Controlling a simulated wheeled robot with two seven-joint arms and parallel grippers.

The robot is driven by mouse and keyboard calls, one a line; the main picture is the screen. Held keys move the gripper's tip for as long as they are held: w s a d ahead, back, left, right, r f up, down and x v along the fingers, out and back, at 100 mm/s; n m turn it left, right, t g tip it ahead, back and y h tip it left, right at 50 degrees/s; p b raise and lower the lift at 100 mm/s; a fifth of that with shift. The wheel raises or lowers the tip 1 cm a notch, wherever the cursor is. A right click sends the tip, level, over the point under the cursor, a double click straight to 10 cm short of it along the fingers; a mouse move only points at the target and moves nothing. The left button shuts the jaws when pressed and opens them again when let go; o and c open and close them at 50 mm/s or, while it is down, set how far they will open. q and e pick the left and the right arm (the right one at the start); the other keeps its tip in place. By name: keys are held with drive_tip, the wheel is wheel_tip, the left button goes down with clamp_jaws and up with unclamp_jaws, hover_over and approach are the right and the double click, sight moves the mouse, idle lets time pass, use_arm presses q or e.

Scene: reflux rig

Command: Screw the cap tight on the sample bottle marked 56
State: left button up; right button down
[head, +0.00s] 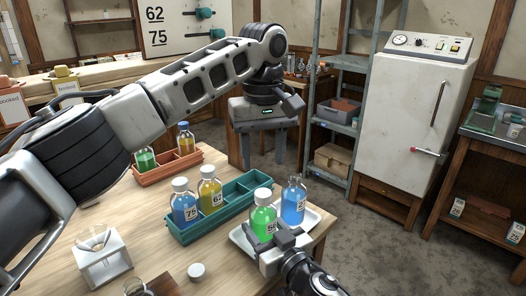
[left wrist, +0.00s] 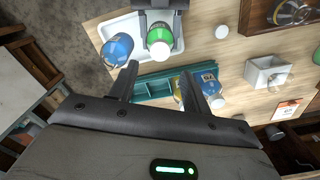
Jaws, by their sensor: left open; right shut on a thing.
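The green sample bottle (head: 263,220) stands upright on the white tray (head: 312,219). Its label is partly covered and seems to start with 5. A white cap (head: 262,194) sits on its neck; how tight I cannot tell. The cap also shows in the left wrist view (left wrist: 158,50). My right gripper (head: 277,240) is shut on the green bottle from the near side. My left gripper (head: 262,155) is open and empty, above and beyond the bottle. In the left wrist view its fingers (left wrist: 160,72) are wide apart, with the capped bottle beyond their tips.
A blue bottle (head: 293,205) stands beside the green one; its top looks uncapped. A loose white cap (head: 196,270) lies on the table. A teal rack (head: 237,205) holds blue 75 and yellow 62 bottles. An orange rack (head: 167,171) stands behind. A white holder (head: 103,262) is at left.

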sight(263, 192)
use_arm(q)
drive_tip(key=shift+r+n, duration=0.1)
drive_tip(key=shift+n, duration=0.4)
drive_tip(key=shift+f, duration=4.05)
